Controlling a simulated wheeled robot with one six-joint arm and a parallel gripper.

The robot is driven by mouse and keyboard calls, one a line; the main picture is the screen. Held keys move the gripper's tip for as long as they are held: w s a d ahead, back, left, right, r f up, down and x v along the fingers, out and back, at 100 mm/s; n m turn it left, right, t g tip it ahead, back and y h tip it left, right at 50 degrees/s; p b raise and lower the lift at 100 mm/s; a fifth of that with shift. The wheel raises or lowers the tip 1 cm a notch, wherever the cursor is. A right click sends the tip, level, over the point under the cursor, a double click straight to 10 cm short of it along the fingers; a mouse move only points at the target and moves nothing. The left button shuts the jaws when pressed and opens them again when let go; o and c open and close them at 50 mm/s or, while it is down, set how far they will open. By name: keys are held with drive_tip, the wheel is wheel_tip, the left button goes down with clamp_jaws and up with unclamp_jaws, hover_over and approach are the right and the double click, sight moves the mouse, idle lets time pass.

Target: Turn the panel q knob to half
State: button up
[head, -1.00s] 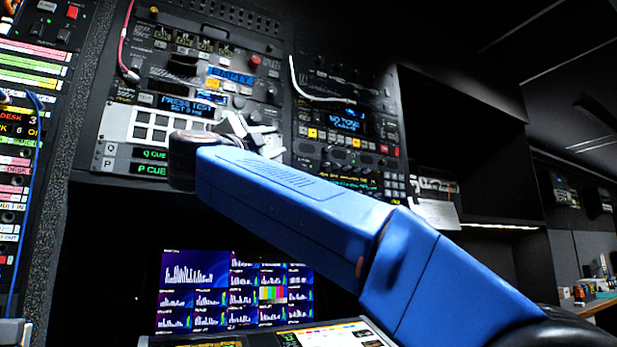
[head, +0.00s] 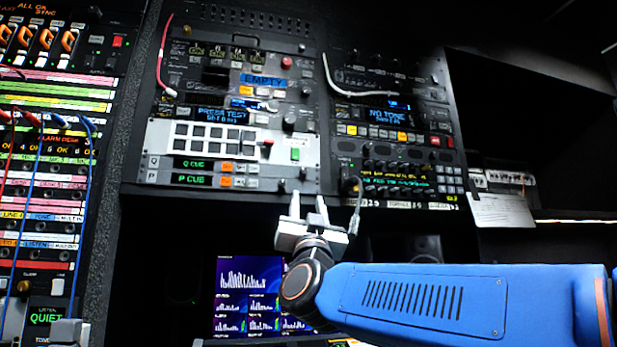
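The panel Q row (head: 190,164), with a green "Q CUE" readout and small orange and white buttons, sits above the matching P row (head: 190,180) in the upright rack. The fingertips appear apart from the panel, though depth is hard to judge.
Above the Q row are a white key panel (head: 215,138) and a unit with a "PRESS TEST" screen (head: 222,115). A "NO TONE" unit (head: 388,115) is to the right. A cabled patch rack (head: 55,190) stands left. Monitors (head: 250,275) are below.

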sight(304, 172)
drive_tip(key=x, duration=1.3)
drive_tip(key=shift+w+r, duration=0.2)
drive_tip(key=shift+r, duration=0.1)
drive_tip(key=shift+a, duration=0.1)
drive_tip(key=shift+c, duration=0.7)
clamp_jaws()
